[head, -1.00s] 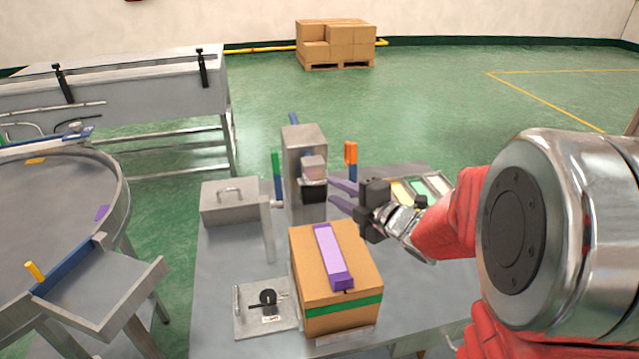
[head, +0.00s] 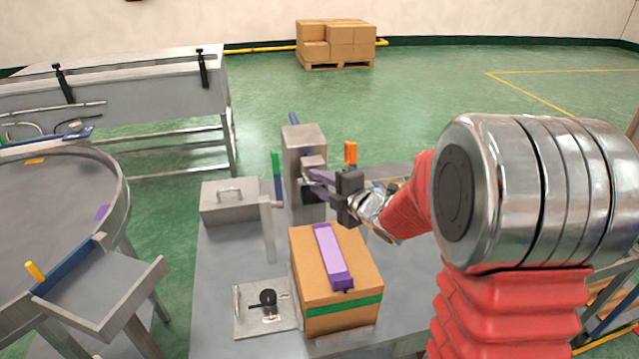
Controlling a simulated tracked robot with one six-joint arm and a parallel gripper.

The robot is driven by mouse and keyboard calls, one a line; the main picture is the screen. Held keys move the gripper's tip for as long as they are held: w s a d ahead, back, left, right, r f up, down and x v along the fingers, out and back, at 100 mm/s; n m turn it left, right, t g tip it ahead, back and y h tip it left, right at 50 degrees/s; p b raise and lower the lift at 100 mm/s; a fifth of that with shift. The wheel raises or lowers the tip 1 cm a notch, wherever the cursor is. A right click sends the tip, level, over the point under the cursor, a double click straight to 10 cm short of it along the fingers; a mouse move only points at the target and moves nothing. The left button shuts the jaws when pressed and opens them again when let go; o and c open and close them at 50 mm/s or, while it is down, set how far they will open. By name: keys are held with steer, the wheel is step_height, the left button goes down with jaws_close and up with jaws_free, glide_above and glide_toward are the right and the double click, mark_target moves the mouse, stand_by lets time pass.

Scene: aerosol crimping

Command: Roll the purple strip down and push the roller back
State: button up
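The purple strip (head: 330,250) lies along the top of a cardboard box (head: 310,282) and folds over its near edge, above a green band. My gripper (head: 309,181), with purple fingers, is at the front of the grey upright machine (head: 303,143) behind the box, above and beyond the strip and apart from it. Its fingers overlap the machine's front in the picture. I cannot tell whether they touch or grip a part there. I cannot clearly make out which part is the roller.
A plate with a black knob (head: 268,298) lies left of the box. A lidded metal case (head: 230,201) stands at the table's left. Green (head: 277,164) and orange (head: 351,153) handles rise beside the machine. A round table (head: 50,200) stands further left.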

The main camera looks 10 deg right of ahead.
jaws_close()
steer(key=shift+s+f, duration=0.1)
